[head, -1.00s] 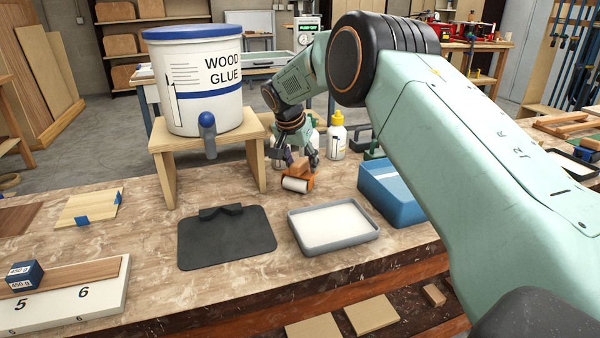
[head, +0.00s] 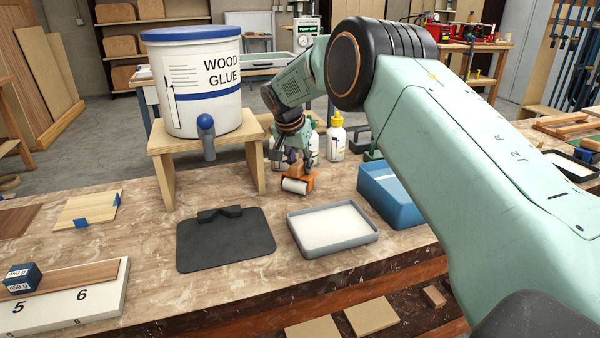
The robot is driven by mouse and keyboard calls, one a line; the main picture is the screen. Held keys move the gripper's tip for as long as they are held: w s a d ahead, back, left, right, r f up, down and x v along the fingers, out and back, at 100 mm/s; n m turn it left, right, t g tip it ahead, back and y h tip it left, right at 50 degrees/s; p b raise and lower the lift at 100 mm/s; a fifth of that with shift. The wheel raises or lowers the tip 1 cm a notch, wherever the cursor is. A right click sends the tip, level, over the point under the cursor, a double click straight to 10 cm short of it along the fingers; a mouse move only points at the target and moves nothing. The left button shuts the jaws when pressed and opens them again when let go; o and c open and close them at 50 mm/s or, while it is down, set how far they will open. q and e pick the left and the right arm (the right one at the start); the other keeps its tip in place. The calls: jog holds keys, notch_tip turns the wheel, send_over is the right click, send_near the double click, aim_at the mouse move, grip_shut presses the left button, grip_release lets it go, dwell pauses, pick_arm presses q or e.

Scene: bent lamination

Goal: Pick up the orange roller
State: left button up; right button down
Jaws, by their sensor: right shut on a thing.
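The orange roller (head: 297,185) has an orange body and a white cylinder facing the front. It is on or just above the bench, behind the grey tray and right of the glue stand; I cannot tell whether it touches the bench. My right gripper (head: 296,168) comes down from above and is shut on the roller's upper part, which its fingers partly hide. My left gripper is not in view.
A grey tray with white contents (head: 375,237) lies in front of the roller, a blue bin (head: 405,212) to its right. The wood glue bucket (head: 196,95) stands on a wooden stand (head: 168,178) at left. A black mat (head: 225,250) lies front left. Bottles (head: 335,140) stand behind.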

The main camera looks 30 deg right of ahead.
notch_tip(320, 180, up, 17)
jog(key=p, duration=0.4)
notch_tip(320, 180, up, 10)
jog(key=f+p, duration=0.1)
jog(key=p, duration=0.4)
send_over(300, 161)
jog(key=shift+v, duration=1)
jog(key=shift+d, duration=0.2)
jog(key=c, duration=1.5)
grip_release()
jog(key=shift+c, duration=0.2)
jog(key=c, duration=0.5)
jog(key=shift+d, duration=0.1)
